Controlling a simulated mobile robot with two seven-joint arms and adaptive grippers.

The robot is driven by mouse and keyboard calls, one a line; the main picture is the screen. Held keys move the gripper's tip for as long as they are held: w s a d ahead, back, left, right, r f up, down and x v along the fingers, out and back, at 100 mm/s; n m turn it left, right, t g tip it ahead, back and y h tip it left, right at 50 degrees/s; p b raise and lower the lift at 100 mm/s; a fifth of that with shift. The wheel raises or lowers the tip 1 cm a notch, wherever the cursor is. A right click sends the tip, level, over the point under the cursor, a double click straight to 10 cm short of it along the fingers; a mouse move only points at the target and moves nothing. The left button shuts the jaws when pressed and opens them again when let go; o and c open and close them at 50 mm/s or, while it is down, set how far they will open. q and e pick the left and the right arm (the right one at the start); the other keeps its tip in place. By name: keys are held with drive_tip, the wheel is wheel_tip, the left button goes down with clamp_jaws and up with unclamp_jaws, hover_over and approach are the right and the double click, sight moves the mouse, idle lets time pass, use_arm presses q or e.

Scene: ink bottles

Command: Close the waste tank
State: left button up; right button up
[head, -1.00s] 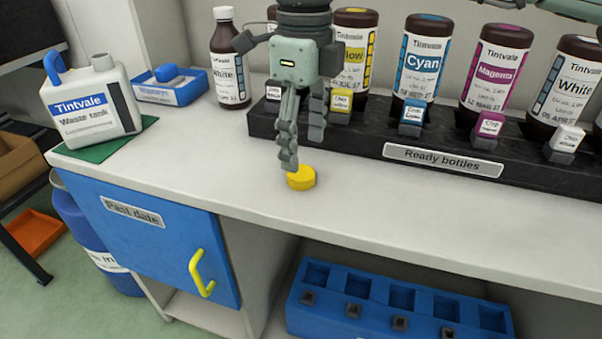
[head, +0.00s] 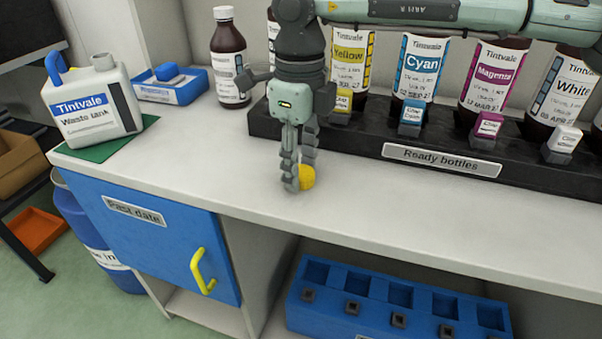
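The waste tank (head: 92,106) is a white jug with a blue handle, upright on a green mat (head: 104,150) at the left of the counter. Its short pale neck (head: 103,62) shows on top. A round yellow cap (head: 308,178) lies on the counter near the middle, partly hidden by a finger. My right gripper (head: 298,176) points down at the cap, with one finger in front of its left part and the other behind it. I cannot tell whether the fingers grip it. My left gripper is not in view.
A black rack (head: 350,146) labelled "Ready bottles" with several bottles stands behind and right of my gripper. A brown White bottle (head: 229,60) and a blue tray (head: 183,92) stand at the back left. The counter between tank and cap is clear.

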drive_tip(key=shift+c, duration=1)
drive_tip(key=shift+r, duration=0.4)
drive_tip(key=r, duration=0.3)
drive_tip(key=shift+a+r+b, duration=0.3)
drive_tip(key=shift+b, duration=0.05)
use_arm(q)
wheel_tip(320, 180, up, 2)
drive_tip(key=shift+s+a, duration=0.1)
use_arm(e)
drive_tip(key=w+a+r, duration=0.2)
drive_tip(key=a+r, duration=0.4)
drive_tip(key=a, duration=0.5)
drive_tip(key=shift+w+r, duration=0.15)
drive_tip(key=shift+r, duration=0.15)
drive_tip(key=shift+d, duration=0.1)
